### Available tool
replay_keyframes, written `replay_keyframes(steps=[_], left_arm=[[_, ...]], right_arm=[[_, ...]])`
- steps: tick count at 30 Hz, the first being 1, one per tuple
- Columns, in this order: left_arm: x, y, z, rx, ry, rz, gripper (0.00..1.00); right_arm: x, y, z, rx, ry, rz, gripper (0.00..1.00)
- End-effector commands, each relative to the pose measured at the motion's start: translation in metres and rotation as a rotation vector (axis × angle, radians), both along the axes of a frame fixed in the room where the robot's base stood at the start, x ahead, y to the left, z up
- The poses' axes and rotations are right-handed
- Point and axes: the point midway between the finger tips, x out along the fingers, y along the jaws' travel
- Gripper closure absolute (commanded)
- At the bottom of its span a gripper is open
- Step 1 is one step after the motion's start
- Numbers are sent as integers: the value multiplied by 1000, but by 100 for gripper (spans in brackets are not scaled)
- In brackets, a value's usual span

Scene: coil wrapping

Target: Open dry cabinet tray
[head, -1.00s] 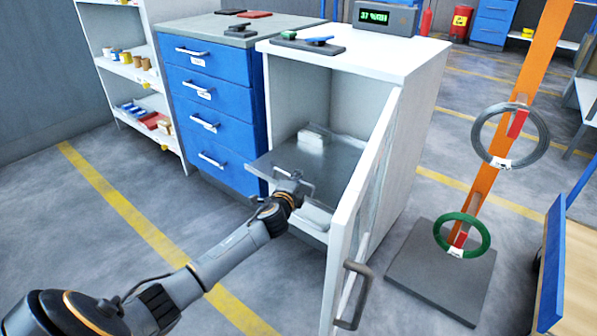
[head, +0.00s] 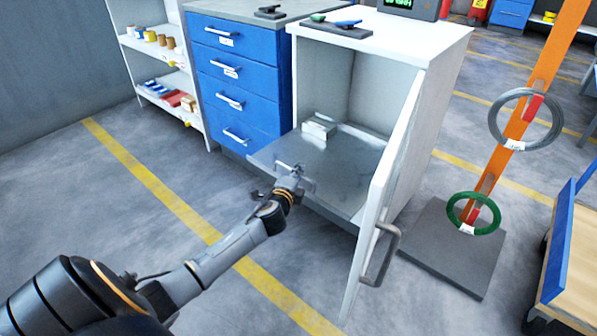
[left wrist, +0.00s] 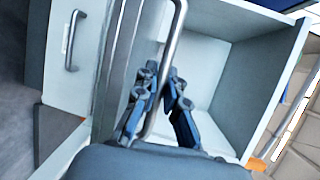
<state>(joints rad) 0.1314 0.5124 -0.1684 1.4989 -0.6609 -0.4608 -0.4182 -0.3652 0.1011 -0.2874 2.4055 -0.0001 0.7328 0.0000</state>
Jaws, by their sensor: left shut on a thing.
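The white dry cabinet (head: 425,45) stands with its glazed door (head: 382,185) swung open to the right. The grey metal tray (head: 345,172) sticks out of the cabinet front, with a small white block (head: 319,128) on it. My left gripper (head: 291,181) is at the tray's front edge, shut on the tray handle (head: 288,166). In the left wrist view, the fingers (left wrist: 164,82) close around the bar-shaped handle (left wrist: 176,40). The back part of the tray is inside the cabinet. My right gripper is not in view.
A blue drawer unit (head: 237,85) stands directly left of the cabinet, and a white shelf (head: 158,75) farther left. On the right, an orange post with wire coils (head: 474,213) stands on a dark base (head: 440,250). Open floor lies in front of the tray.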

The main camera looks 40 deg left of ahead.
Motion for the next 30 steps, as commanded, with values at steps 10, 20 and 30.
replay_keyframes(steps=[10, 20, 30], left_arm=[[0, -1, 0, 0, 1, -1, 79], [-10, -4, 1, 0, 1, -1, 79], [-70, -24, 12, -1, 3, -3, 79]], right_arm=[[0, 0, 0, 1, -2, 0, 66], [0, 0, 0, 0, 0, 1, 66], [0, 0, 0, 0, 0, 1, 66]])
